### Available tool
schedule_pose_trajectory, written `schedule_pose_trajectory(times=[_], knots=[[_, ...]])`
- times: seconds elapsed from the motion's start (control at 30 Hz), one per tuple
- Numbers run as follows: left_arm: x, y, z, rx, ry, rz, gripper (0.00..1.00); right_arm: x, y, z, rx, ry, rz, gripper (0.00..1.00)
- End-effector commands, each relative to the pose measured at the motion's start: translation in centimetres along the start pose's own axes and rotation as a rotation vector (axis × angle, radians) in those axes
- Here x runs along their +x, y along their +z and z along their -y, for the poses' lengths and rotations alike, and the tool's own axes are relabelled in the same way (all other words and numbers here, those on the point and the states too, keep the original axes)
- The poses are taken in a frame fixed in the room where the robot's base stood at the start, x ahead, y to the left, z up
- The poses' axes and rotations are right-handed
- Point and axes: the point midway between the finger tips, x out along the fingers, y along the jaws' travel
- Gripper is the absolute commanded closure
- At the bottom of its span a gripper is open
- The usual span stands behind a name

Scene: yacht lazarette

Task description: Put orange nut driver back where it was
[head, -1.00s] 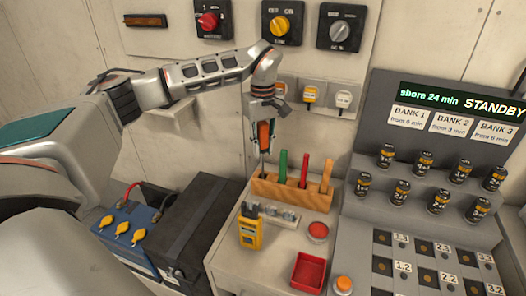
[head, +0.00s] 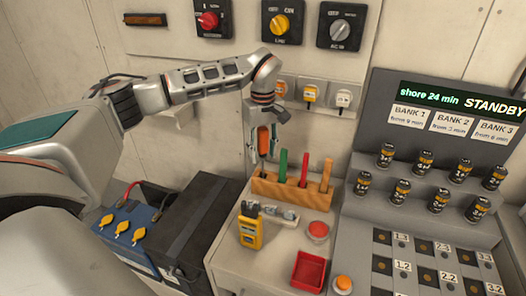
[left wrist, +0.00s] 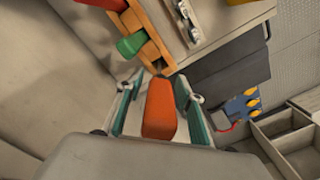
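The orange nut driver (head: 263,140) stands upright, handle up, over the left end of the wooden tool rack (head: 290,190). Its handle is higher than the other handles there. Its lower end meets the rack, but I cannot tell how deep it sits. My left gripper (head: 262,147) is around the handle with its fingers spread. In the left wrist view the orange handle (left wrist: 160,108) lies between the two teal-padded fingers (left wrist: 160,100), with gaps visible on both sides. My right gripper is not in view.
Green (head: 283,166), red (head: 304,172) and orange-brown (head: 326,175) handles stand in the rack to the right. A yellow meter (head: 250,232) and a red tray (head: 308,271) are in front. The wall panel with switches is close behind my arm.

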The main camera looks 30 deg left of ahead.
Motion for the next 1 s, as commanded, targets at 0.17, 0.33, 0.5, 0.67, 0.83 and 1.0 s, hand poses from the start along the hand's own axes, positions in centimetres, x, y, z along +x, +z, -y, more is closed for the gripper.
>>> schedule_pose_trajectory(times=[0.17,0.33,0.5,0.67,0.83,1.0], knots=[[-1.9,-0.1,-0.1,-0.001,0.004,-0.004,0.63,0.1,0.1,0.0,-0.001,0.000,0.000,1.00],[-5.4,-0.1,-0.1,0.000,0.006,-0.005,0.63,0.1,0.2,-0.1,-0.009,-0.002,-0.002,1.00],[-8.7,-0.1,-0.1,0.000,0.003,-0.003,0.63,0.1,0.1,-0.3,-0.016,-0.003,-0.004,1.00],[-11.0,0.0,-0.1,-0.001,0.002,-0.002,0.63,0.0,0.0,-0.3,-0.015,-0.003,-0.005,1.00],[-12.1,0.0,0.0,0.000,0.001,0.000,0.63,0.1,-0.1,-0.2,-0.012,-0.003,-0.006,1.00],[-12.2,0.0,0.0,0.000,0.001,0.000,0.63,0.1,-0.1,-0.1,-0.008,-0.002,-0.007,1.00]])
